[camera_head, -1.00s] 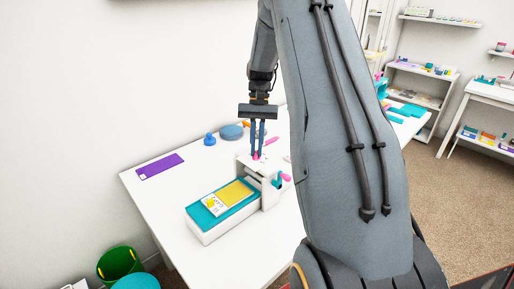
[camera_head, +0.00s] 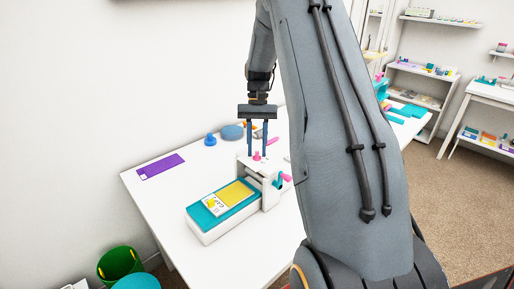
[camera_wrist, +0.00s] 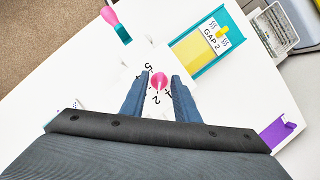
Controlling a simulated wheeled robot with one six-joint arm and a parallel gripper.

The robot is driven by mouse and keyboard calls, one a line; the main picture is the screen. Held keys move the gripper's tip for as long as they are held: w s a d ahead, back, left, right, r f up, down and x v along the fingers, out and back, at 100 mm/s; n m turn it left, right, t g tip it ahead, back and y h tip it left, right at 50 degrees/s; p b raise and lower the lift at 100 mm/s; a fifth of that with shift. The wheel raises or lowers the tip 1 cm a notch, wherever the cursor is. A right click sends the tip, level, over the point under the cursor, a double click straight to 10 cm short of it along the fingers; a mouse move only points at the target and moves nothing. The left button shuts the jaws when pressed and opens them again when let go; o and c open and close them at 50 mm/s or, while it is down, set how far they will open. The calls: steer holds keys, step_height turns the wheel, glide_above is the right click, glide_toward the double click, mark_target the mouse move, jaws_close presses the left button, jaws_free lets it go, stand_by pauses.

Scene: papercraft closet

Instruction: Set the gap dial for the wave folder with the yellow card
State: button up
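The wave folder (camera_head: 249,199) is a white machine with a teal bed on the white table. The yellow card (camera_head: 237,192) lies flat on the bed. In the wrist view the yellow card (camera_wrist: 196,57) has a white label reading "GAP 2". The pink gap dial (camera_head: 256,156) is on top of the folder. In the wrist view the gap dial (camera_wrist: 159,80) has numbers around it, with a 2 just below the knob; its exact pointing is hard to tell. My gripper (camera_head: 258,156) is open, its two blue fingers apart on either side of the knob.
A pink-handled teal crank (camera_head: 281,180) sticks out at the folder's right side. A purple sheet (camera_head: 160,166) lies to the left, and a blue knobbed piece (camera_head: 210,140) and blue disc (camera_head: 231,132) stand behind. A green bin (camera_head: 120,262) is on the floor.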

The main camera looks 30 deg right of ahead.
steer(key=b+v, duration=0.2)
steer(key=v, duration=0.6)
steer(key=shift+b, duration=0.35)
steer(key=shift+f, duration=0.1)
steer(key=s+a+f+n+t+h, duration=0.1)
steer(key=s+a+f+n+t, duration=0.1)
steer(key=s+a, duration=0.8)
steer(key=s+a+f+n+t+h, duration=0.1)
steer(key=s+a+f+n+t, duration=0.2)
steer(key=s+a+f, duration=0.3)
steer(key=s+a+n, duration=0.1)
steer(key=s+a, duration=0.4)
steer(key=shift+n+b, duration=0.3)
steer(key=shift+n, duration=0.1)
